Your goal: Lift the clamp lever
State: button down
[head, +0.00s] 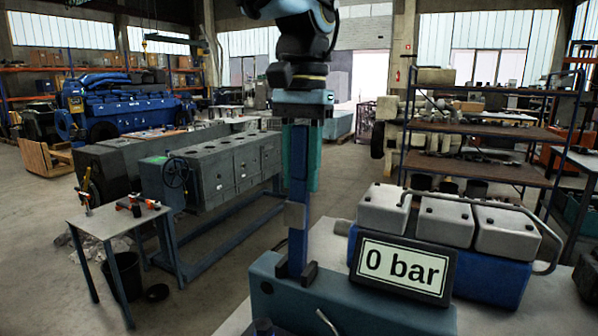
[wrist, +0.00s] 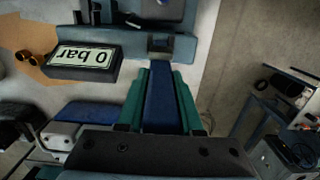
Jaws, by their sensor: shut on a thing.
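The clamp lever (head: 297,240) appears to be the blue upright bar on the teal bench unit (head: 350,302); a grey block sits on the bar. My gripper (head: 302,186) points down from above, its teal fingers along the bar's upper part. In the wrist view my gripper (wrist: 163,70) has one teal finger on each side of the blue bar (wrist: 162,100) and is shut on it. The exact contact between fingers and bar is hard to see. A display (head: 404,268) on the unit reads "0 bar".
A blue engine block with grey covers (head: 446,222) stands right of the unit, a bent grey pipe over it. Metal shelving (head: 480,170) stands behind. A small table (head: 115,217) with tools and a grey cylinder block (head: 225,168) are at the left, with open floor between.

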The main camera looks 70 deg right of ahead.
jog(key=shift+d+f+y, duration=0.25)
jog(key=shift+d+y, duration=0.15)
jog(key=shift+d, duration=0.2)
jog(key=c, duration=0.6)
grip_release()
jog(key=shift+r, duration=0.2)
jog(key=r, duration=0.3)
jog(key=d+r, duration=0.1)
jog(key=r, duration=0.6)
jog(key=shift+s+d+r, duration=0.1)
jog(key=shift+d+r, duration=0.1)
jog(key=shift+d, duration=0.05)
